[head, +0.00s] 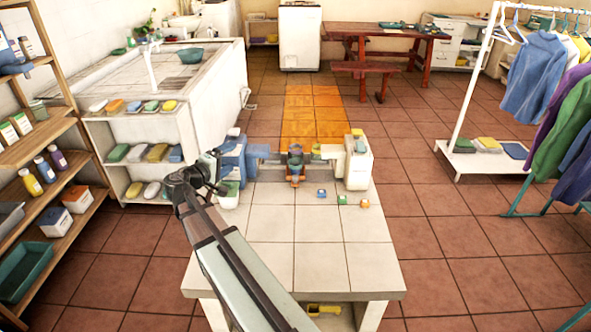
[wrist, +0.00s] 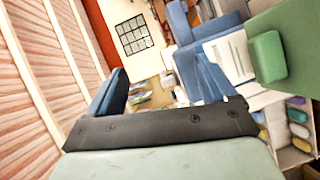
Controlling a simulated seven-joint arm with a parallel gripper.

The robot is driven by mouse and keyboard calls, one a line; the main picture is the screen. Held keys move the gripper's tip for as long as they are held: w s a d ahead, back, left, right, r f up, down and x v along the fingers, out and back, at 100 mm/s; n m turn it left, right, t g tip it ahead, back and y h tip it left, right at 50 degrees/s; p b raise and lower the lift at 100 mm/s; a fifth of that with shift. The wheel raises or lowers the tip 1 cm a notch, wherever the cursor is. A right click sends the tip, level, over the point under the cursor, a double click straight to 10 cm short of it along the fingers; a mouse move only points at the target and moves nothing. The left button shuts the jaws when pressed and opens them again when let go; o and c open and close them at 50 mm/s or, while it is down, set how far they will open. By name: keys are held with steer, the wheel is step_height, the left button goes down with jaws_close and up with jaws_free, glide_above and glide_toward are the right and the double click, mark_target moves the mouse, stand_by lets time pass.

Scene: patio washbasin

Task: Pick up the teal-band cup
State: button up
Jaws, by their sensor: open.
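I cannot pick out a teal-band cup for certain in either view. In the head view a small white-and-green container (head: 228,195) stands at the left edge of the tiled table, below the end of my arm; its details are too small to tell. In the wrist view my gripper (wrist: 158,78) shows two blue fingers standing apart, with nothing seen held between them. In the head view the arm's end is at the table's back left, beside a blue object (head: 233,158), and the fingers are hard to make out there.
The tiled table (head: 325,255) is clear in front. Small blue (head: 321,193), green (head: 342,200) and orange (head: 364,204) pieces lie at its right. A teal-and-orange item (head: 295,163) and a white block (head: 358,162) stand behind. A washbasin (head: 155,75) is at the left.

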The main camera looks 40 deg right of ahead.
steer(key=s+d+f+m+g, duration=0.1)
steer(key=s+d+f+m, duration=0.1)
steer(key=s+d+m, duration=0.1)
steer(key=s+d+f+m+g+y, duration=0.1)
steer(key=s+d+f+m, duration=0.1)
steer(key=s+d, duration=0.3)
steer(key=s+d+f+m+g+y, duration=0.1)
steer(key=s+d+f+m, duration=0.2)
steer(key=s+d, duration=0.1)
steer(key=shift+s+d+f+m, duration=0.1)
steer(key=shift+s+m, duration=0.05)
steer(key=shift+s, duration=0.3)
steer(key=shift+s+d+f+m, duration=0.1)
steer(key=shift+s+m, duration=0.05)
steer(key=shift+s, duration=0.3)
steer(key=m, duration=0.1)
steer(key=d+m, duration=0.1)
steer(key=d+f+m, duration=0.1)
steer(key=shift+s+d+y, duration=0.15)
steer(key=shift+s+y, duration=0.15)
steer(key=shift+y, duration=0.1)
steer(key=w+r+m+t, duration=0.2)
steer(key=w+m+t, duration=0.1)
steer(key=w, duration=0.1)
glide_toward(298, 161)
steer(key=x, duration=0.4)
steer(key=shift+s+d+f, duration=0.1)
steer(key=shift+d+f, duration=0.05)
steer(key=shift+t, duration=0.4)
steer(key=shift+x, duration=2.55)
